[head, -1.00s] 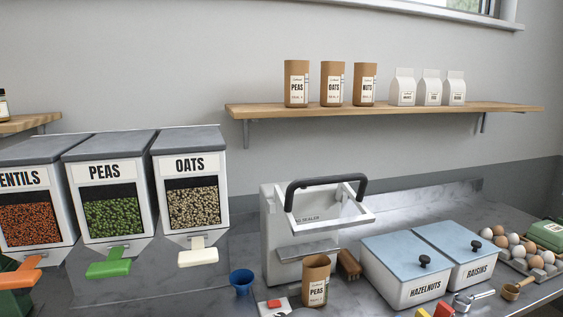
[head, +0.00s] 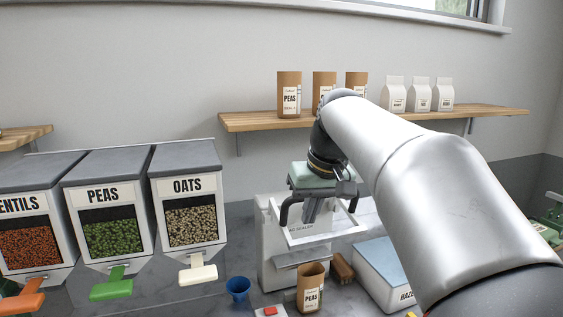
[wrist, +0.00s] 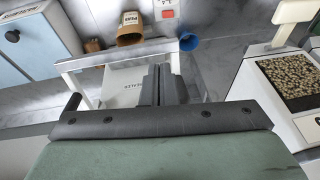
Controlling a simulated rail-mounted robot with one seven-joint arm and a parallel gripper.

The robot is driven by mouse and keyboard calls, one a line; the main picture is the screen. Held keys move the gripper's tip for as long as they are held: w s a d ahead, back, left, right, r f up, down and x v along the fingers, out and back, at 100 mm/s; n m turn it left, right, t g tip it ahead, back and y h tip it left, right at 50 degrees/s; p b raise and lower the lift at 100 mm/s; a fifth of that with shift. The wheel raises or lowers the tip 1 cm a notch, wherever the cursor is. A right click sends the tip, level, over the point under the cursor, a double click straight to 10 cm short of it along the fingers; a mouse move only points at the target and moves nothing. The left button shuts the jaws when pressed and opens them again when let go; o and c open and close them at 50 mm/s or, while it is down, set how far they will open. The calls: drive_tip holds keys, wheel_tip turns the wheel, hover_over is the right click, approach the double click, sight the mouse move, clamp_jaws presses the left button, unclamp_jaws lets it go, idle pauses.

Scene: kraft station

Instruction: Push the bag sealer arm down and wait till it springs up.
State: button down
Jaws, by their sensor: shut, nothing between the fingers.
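The bag sealer (head: 275,245) is a white box-like machine in the middle of the counter. Its raised arm, a white frame (head: 350,224) with a black handle, tilts up over the front. In the head view my gripper (head: 310,215) points down in front of the handle and hides most of it; only the handle's ends show. The fingers are shut and empty. In the wrist view the shut fingers (wrist: 163,85) overlap the sealer arm's white frame (wrist: 85,68); I cannot tell whether they touch it. An open brown peas bag (head: 311,290) stands at the sealer's front.
A blue cup (head: 238,287) and a red-topped white item (head: 270,312) are near the bag. A brown block (head: 342,268) lies right of it. Peas (head: 105,215) and oats (head: 190,210) dispensers stand left. A hazelnuts box (head: 380,270) is partly behind my arm.

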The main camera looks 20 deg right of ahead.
drive_tip(key=w+d+r+t+p, duration=0.1)
drive_tip(key=d+r, duration=0.1)
drive_tip(key=r, duration=0.6)
drive_tip(key=w+d+r+h+p, duration=0.1)
drive_tip(key=d+r, duration=0.2)
drive_tip(key=r, duration=0.6)
drive_tip(key=shift+w+d+n+t, duration=0.25)
drive_tip(key=shift+d+n+t, duration=0.05)
drive_tip(key=shift+t, duration=0.1)
drive_tip(key=shift+f, duration=0.1)
drive_tip(key=x, duration=0.9)
drive_tip(key=shift+w+f+b, duration=0.1)
drive_tip(key=shift+f+b, duration=0.1)
drive_tip(key=shift+b, duration=0.2)
drive_tip(key=f, duration=0.1)
drive_tip(key=s+f, duration=0.1)
drive_tip(key=f, duration=0.1)
drive_tip(key=shift+f, duration=0.6)
drive_tip(key=shift+f, duration=0.1)
